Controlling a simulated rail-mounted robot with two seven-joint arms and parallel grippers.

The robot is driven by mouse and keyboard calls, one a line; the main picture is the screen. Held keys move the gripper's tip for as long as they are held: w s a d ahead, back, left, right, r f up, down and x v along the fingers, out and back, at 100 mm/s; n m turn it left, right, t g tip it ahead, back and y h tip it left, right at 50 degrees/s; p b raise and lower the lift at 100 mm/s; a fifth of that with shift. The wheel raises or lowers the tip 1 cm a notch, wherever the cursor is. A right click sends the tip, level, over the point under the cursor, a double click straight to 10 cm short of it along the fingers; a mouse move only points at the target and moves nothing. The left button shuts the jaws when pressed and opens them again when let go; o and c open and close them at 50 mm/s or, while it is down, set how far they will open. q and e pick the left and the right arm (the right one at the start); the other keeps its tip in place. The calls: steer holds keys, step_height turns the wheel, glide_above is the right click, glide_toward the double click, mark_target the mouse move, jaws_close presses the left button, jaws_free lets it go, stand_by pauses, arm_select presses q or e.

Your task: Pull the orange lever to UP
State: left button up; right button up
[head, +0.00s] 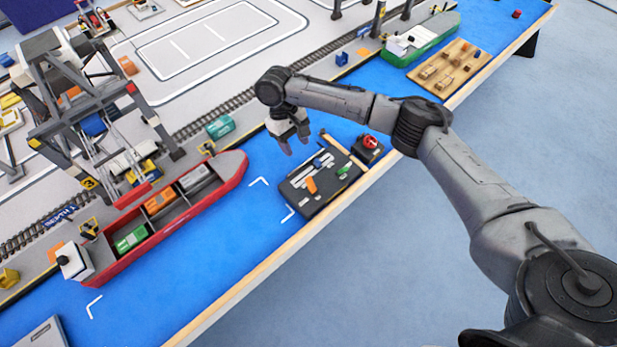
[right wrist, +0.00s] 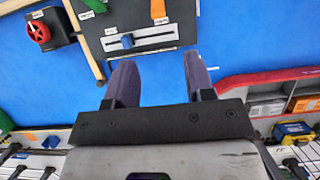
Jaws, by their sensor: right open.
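The dark control panel (head: 294,196) lies on the blue table surface near its front edge. The orange lever (head: 311,184) stands on the panel, and it also shows at the top of the right wrist view (right wrist: 158,12). Its label is too small to read. A green lever (head: 343,170) and a blue slider knob (right wrist: 127,41) are on the same panel. My right gripper (head: 297,145) is open and empty, apart from the lever, above the panel's far side. In the right wrist view its fingers (right wrist: 158,70) point toward the panel. My left gripper is not in view.
A red knob on a black box (head: 370,143) sits right of the panel, with a wooden bar (head: 343,150) between them. A red cargo ship (head: 217,192) with containers and a gantry crane (head: 85,110) stand to the left. Blue surface between ship and panel is free.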

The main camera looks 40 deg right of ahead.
mark_target(309, 178)
steer(key=b+x, duration=0.1)
steer(key=x, duration=1.2)
steer(key=shift+s+d+f+b, duration=0.15)
steer(key=shift+s+f+b, duration=0.1)
steer(key=shift+b, duration=0.15)
steer(key=shift+c, duration=0.2)
